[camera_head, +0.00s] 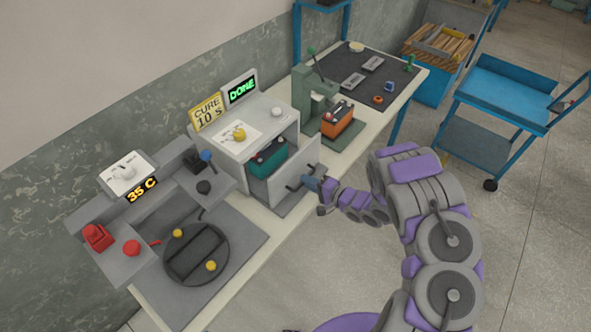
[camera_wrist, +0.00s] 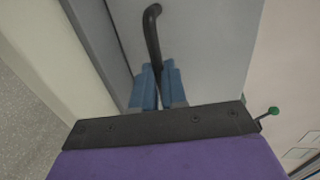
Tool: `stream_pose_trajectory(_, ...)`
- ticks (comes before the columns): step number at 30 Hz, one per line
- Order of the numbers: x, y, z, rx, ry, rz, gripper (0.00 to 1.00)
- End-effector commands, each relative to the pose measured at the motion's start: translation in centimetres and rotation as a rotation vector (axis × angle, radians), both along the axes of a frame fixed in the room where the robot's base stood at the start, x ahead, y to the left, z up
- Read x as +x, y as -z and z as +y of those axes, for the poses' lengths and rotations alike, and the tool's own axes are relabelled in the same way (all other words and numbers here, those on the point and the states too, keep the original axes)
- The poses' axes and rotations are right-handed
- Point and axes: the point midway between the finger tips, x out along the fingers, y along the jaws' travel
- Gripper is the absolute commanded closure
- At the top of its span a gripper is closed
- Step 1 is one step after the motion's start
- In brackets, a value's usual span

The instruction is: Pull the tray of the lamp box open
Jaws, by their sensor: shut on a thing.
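The lamp box (camera_head: 262,118) is a light grey cabinet on the bench, with a "CURE 10 s" sign and a display reading "DONE". Its tray (camera_head: 295,172) stands out from the box, with its grey front panel apart from the opening. A teal battery (camera_head: 268,160) shows behind that panel. A dark bar handle (camera_wrist: 152,32) is on the tray front, which fills much of the wrist view. My gripper (camera_head: 311,183) is at this handle; in the wrist view its blue fingers (camera_wrist: 159,86) are shut on the bar. The fingers hide part of the handle.
A green press (camera_head: 315,95) with an orange battery (camera_head: 337,118) stands right of the box. A round dark fixture (camera_head: 196,254) and a "35 C" unit (camera_head: 129,176) are at the left. A blue cart (camera_head: 505,90) stands at the right; floor before the bench is clear.

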Motion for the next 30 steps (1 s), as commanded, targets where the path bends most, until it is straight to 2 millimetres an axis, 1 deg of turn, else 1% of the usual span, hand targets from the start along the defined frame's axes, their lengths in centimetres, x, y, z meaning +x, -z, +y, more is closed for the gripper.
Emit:
stream_pose_trajectory(1,-0.7,0.1,-0.9,-0.002,0.003,0.009,1.0)
stream_pose_trajectory(3,-1.4,0.2,-1.7,-0.002,0.003,0.009,1.0)
stream_pose_trajectory(9,-2.7,0.3,-3.3,-0.001,0.001,0.008,1.0)
stream_pose_trajectory(14,-3.1,0.4,-3.8,-0.003,-0.001,0.008,1.0)
stream_pose_trajectory(23,-3.1,0.4,-3.8,-0.004,-0.001,0.008,1.0)
stream_pose_trajectory(24,-3.1,0.4,-3.8,-0.004,-0.001,0.008,0.87)
stream_pose_trajectory(30,-3.1,0.3,-3.8,-0.003,-0.001,0.005,0.68)
